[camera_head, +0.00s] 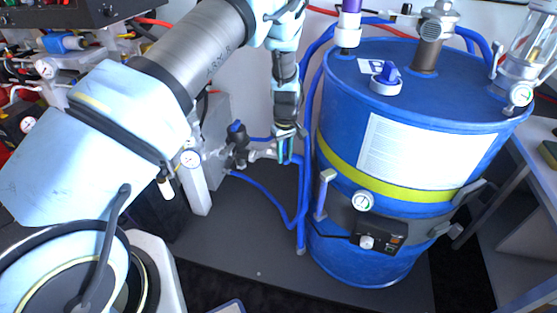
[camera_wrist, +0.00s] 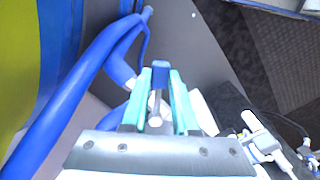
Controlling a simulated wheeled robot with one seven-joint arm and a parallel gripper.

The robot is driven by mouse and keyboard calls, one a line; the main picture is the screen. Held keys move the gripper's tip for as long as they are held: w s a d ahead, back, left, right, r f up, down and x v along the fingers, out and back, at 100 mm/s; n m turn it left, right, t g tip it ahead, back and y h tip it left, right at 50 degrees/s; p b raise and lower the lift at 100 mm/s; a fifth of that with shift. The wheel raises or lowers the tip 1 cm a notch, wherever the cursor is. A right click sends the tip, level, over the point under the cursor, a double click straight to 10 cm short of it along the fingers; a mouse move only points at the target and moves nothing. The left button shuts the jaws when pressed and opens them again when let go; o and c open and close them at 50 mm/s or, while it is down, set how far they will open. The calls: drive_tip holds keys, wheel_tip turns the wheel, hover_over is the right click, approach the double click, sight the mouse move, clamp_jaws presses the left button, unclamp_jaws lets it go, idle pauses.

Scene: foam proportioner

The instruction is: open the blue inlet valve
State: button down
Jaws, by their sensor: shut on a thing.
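The blue inlet valve's handle (camera_wrist: 160,73) shows in the wrist view as a blue tip on a thin metal stem. My gripper (camera_wrist: 161,90) has its two teal fingers on either side of the handle, shut on it. In the head view my gripper (camera_head: 284,150) points down at the pipe fitting left of the blue drum (camera_head: 345,110). The metal valve body (camera_head: 262,153) shows just left of my fingers there. The handle itself is hidden or too small to tell in the head view.
Blue hoses (camera_head: 265,195) run beside the drum and close to my gripper, also in the wrist view (camera_wrist: 75,90). A dark fitting (camera_head: 237,145) and a gauge (camera_head: 191,158) stand left of the valve. The grey floor plate (camera_head: 240,250) in front is clear.

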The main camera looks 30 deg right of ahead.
drive_tip(key=shift+w+d+n+b, duration=0.2)
drive_tip(key=shift+d+n+b, duration=0.25)
drive_tip(key=shift+d+n, duration=0.55)
drive_tip(key=shift+w+d+n+b, duration=0.15)
drive_tip(key=shift+d+n+b, duration=0.35)
drive_tip(key=shift+n, duration=0.9)
drive_tip(key=shift+d, duration=0.1)
drive_tip(key=c, duration=0.7)
unclamp_jaws()
wheel_tip(320, 180, up, 11)
drive_tip(key=shift+f+b, duration=0.1)
drive_tip(key=shift+b, duration=0.7)
drive_tip(key=shift+c, duration=0.2)
